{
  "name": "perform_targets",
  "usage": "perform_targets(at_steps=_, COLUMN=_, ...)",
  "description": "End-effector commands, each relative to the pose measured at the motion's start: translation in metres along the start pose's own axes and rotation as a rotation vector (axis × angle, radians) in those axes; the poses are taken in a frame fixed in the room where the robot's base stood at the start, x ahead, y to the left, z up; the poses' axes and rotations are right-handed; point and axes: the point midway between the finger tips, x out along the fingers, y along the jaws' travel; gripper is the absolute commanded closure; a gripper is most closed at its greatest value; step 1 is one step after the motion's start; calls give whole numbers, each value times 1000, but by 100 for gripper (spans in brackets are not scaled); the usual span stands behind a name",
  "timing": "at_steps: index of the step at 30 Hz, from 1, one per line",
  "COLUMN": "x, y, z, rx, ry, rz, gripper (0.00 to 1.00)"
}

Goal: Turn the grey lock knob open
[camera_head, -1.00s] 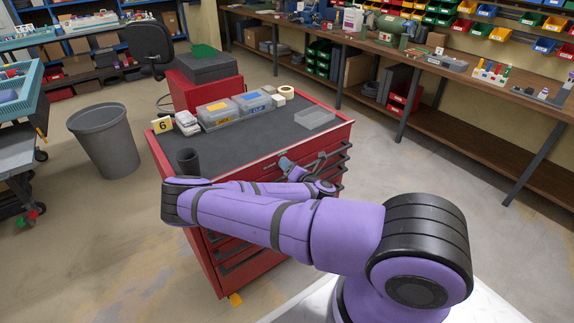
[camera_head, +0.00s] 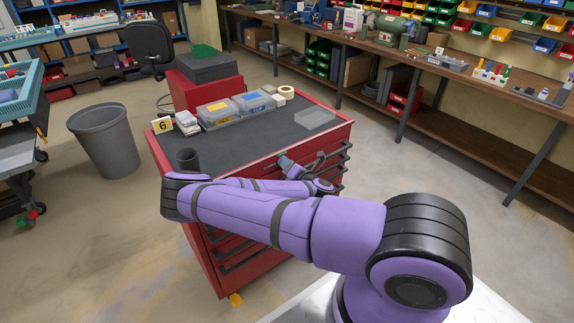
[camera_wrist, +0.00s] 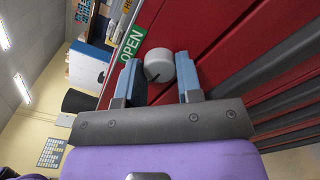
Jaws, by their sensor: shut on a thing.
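The grey lock knob (camera_wrist: 159,66) is a round light-grey disc with a dark mark, on the red cabinet front in the wrist view. A green OPEN label (camera_wrist: 132,44) is beside it at the upper left. My gripper (camera_wrist: 160,78) has its two blue-grey fingers on either side of the knob and is shut on it. In the head view my gripper (camera_head: 289,166) is at the cabinet's upper front edge, and my arm hides the knob there.
The red drawer cabinet (camera_head: 327,138) has several drawers with protruding dark handles near my gripper. A grey bin (camera_head: 105,140) stands to the left.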

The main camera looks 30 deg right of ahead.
Motion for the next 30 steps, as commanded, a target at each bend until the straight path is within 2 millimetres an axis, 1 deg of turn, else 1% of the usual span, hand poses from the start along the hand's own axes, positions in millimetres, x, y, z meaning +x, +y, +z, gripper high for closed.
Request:
perform_targets(at_steps=8, x=0, y=0, z=1, rx=200, ry=-4, rz=-1, gripper=91)
perform_targets(at_steps=30, x=0, y=0, z=1, rx=903, ry=-4, rz=0, gripper=91)
